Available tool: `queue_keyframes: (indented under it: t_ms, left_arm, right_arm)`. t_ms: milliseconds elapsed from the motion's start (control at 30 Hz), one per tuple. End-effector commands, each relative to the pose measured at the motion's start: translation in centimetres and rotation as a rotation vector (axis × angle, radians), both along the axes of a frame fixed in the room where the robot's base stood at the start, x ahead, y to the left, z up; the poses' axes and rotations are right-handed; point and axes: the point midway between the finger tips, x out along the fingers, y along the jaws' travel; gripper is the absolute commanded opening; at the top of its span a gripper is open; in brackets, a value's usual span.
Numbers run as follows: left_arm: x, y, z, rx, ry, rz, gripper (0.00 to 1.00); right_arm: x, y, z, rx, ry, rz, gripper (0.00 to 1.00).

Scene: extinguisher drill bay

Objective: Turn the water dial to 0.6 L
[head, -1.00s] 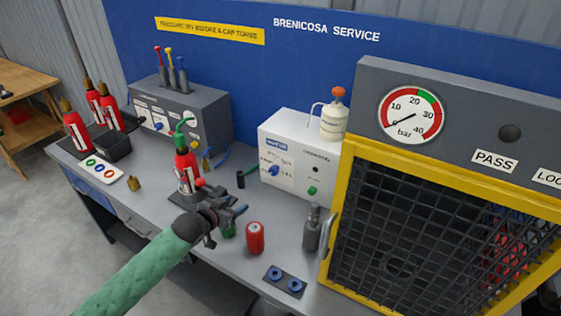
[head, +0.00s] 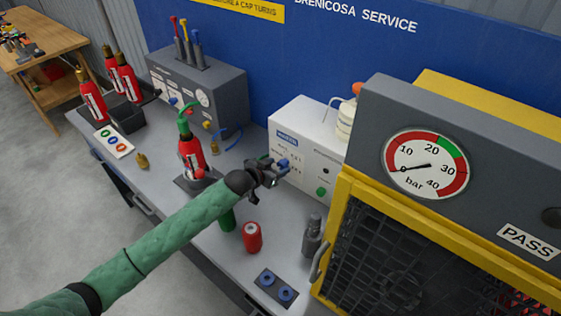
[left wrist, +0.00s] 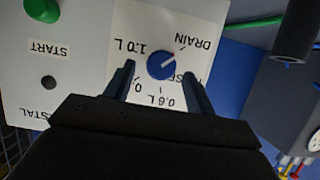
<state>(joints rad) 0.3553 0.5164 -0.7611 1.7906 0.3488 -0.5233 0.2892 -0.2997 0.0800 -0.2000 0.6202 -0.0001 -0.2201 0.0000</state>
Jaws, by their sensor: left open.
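The water dial (left wrist: 161,66) is a round blue knob on a white panel, seen upside down in the left wrist view. Its red pointer line points to the upper right, towards DRAIN. Labels 1.0 L and 0.6 L stand around it; other labels are partly covered by the fingers. My left gripper (left wrist: 159,72) is open, with one finger on each side of the dial, and no clear contact shows. In the head view my left gripper (head: 268,172) is at the front of the white machine (head: 309,118) and covers part of the dial area. My right gripper is out of view.
A green button (head: 321,192) is on the machine's front, right of my gripper. A red extinguisher (head: 191,158) stands left of my wrist. A red can (head: 252,237) and a grey cylinder (head: 312,236) stand nearby. A yellow-framed cage (head: 345,205) bounds the right.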

Motion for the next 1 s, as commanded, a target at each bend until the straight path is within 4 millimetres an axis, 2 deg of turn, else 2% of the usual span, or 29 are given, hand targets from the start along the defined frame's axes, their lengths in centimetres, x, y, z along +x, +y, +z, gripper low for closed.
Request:
queue_keyframes:
  t_ms: [33,200,533,567,767,1000]
  left_arm:
    - [0.4,-0.3,0.1,0.001,0.001,0.0,0.55]
    - [1.3,-1.0,-0.7,0.001,0.001,0.0,0.55]
    - [1.6,-1.2,-0.9,0.001,-0.001,0.0,0.55]
    - [1.6,-1.2,-0.9,0.001,0.001,0.0,0.51]
    - [1.6,-1.1,-0.9,0.001,0.001,0.0,0.12]
    - [1.5,-1.2,-1.0,0.013,-0.008,-0.001,0.11]
  right_arm:
    - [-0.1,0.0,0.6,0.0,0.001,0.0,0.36]
    - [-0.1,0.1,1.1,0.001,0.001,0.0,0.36]
    - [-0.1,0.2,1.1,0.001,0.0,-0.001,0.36]
    - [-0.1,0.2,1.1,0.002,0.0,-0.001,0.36]
    - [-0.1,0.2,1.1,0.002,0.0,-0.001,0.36]
    - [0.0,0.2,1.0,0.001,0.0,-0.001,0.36]
